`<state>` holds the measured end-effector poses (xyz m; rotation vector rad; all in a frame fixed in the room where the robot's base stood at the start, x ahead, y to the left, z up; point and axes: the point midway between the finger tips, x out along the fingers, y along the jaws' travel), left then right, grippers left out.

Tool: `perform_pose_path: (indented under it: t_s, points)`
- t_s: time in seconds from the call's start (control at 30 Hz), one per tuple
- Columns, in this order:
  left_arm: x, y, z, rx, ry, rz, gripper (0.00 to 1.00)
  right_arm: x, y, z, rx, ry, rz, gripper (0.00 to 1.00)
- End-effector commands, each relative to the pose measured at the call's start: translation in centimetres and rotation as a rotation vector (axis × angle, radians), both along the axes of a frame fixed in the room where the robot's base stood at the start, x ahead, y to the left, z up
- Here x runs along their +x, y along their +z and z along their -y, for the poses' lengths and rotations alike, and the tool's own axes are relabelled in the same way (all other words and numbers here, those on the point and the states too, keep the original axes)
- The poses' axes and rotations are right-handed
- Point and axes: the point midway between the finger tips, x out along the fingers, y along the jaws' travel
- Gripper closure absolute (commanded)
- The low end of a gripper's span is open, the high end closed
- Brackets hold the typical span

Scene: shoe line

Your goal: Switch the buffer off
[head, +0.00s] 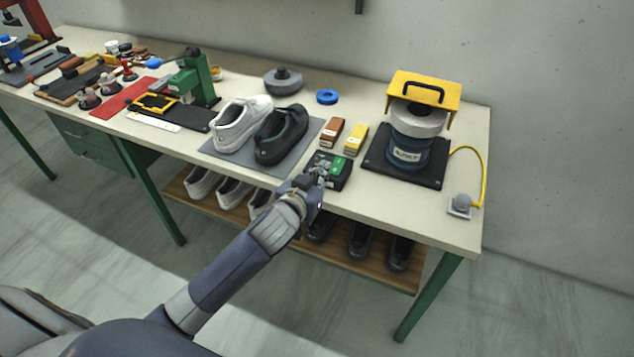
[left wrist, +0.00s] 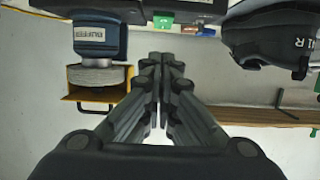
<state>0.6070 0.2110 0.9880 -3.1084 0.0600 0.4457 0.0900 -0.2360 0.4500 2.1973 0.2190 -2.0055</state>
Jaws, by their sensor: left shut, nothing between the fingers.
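The buffer (head: 408,155) is a blue motor with a grey-white wheel under a yellow guard (head: 440,92), standing on a black base plate. It also shows in the left wrist view (left wrist: 98,42), where its label reads BUFFER.
A white shoe (head: 238,122) and a black shoe (head: 281,135) stand on a grey mat. Brown and yellow boxes (head: 355,139) lie behind the switch box. A yellow cable (head: 484,170) runs to a plate at the right. A green press (head: 190,80) stands farther left.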

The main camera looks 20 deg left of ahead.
Motion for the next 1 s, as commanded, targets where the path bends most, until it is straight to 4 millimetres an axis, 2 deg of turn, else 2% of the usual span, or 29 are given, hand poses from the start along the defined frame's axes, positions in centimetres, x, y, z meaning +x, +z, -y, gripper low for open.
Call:
perform_pose_path:
  t_s: [0.1, 0.3, 0.83, 0.93, 1.0]
  points:
    - [-1.5, 0.0, 0.0, 0.0, -0.001, 0.001, 1.0, 0.3, -0.4, -0.1, 0.001, 0.0, 0.005, 0.6]
    - [-2.5, 0.2, -0.1, 0.001, 0.0, 0.0, 1.0, 0.1, -0.6, -0.1, 0.001, 0.0, 0.003, 0.6]
    - [-2.6, 0.2, -0.1, 0.001, 0.0, -0.001, 1.0, -0.2, -0.6, -0.1, 0.001, -0.001, -0.001, 0.6]
    - [-2.6, -1.3, -0.3, 0.008, 0.002, -0.025, 1.0, -0.2, -0.6, -0.1, 0.002, -0.001, -0.002, 0.6]
    - [-2.7, -4.0, -0.7, 0.021, 0.005, -0.068, 1.0, -0.2, -0.6, -0.1, 0.002, -0.001, -0.002, 0.6]
